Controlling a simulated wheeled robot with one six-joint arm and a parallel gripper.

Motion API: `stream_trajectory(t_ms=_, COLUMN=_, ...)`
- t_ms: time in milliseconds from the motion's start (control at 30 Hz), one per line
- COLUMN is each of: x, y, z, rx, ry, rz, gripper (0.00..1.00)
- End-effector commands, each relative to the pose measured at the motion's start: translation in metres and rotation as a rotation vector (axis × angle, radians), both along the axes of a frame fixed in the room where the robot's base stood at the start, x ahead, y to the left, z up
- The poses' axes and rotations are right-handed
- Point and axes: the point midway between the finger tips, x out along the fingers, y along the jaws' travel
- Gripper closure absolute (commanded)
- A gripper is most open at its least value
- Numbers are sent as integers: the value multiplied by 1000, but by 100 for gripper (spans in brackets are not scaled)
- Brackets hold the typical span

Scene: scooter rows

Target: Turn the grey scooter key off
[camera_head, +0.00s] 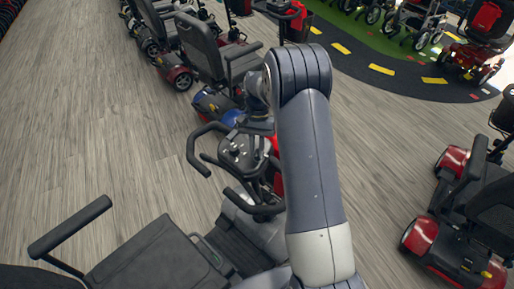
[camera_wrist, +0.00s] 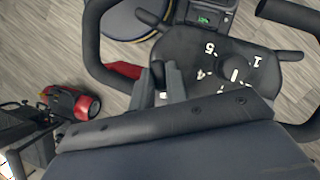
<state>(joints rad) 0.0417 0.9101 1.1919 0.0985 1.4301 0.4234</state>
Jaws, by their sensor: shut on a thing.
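The grey scooter stands right in front of me in the head view, with its dark control console (camera_head: 240,152) between looped handlebars. In the wrist view the console (camera_wrist: 205,50) carries a round speed dial (camera_wrist: 234,68) ringed with white numbers and a small green-lit display (camera_wrist: 204,19). My gripper (camera_wrist: 160,82) is down at the console's near left part, left of the dial. Its fingers are shut on a small black piece, the key (camera_wrist: 157,70). The key's lower end and slot are hidden by the fingers, so its turn angle cannot be told.
The grey seat (camera_head: 160,262) and armrest (camera_head: 70,228) are nearer. Red scooters (camera_head: 455,225) stand at right; wooden floor is clear at left.

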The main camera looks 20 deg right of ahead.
Motion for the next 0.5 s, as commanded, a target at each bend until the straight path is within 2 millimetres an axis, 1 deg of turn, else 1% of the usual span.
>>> stream_trajectory(t_ms=400, x=0, y=0, z=0, rx=-1, ry=1, rz=10, gripper=100)
stream_trajectory(t_ms=433, x=0, y=0, z=0, rx=-1, ry=1, rz=10, gripper=84)
stream_trajectory(t_ms=500, x=0, y=0, z=0, rx=-1, ry=1, rz=9, gripper=78)
